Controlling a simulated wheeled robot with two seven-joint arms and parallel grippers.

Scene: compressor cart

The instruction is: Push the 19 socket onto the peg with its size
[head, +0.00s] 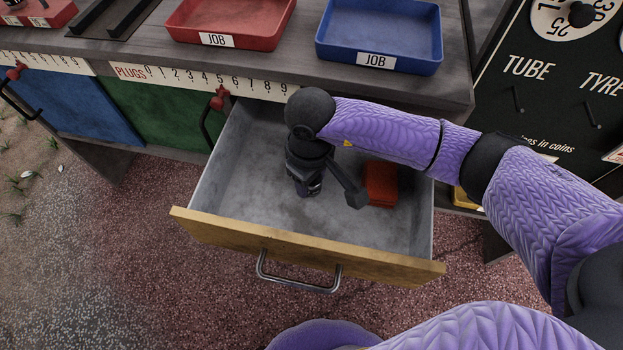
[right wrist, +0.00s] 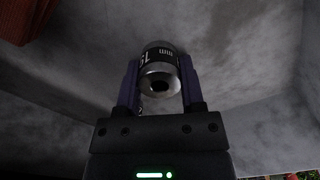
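My right gripper (head: 309,188) reaches down into an open grey drawer (head: 235,178). In the right wrist view, a socket (right wrist: 160,75) with a shiny metal end and a black band sits between the two fingers (right wrist: 160,90). The fingers lie against both its sides, with no gap that I can see. White "mm" and part of a number show on the band, but I cannot read the size surely. In the head view the gripper hides most of the socket. My left gripper is out of view.
A red block (head: 381,184) lies in the drawer, right of the gripper. The drawer's wooden front (head: 300,248) and walls surround the gripper. A red JOB tray (head: 228,40) and a blue JOB tray (head: 379,62) stand on the bench above. The drawer's left side is bare.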

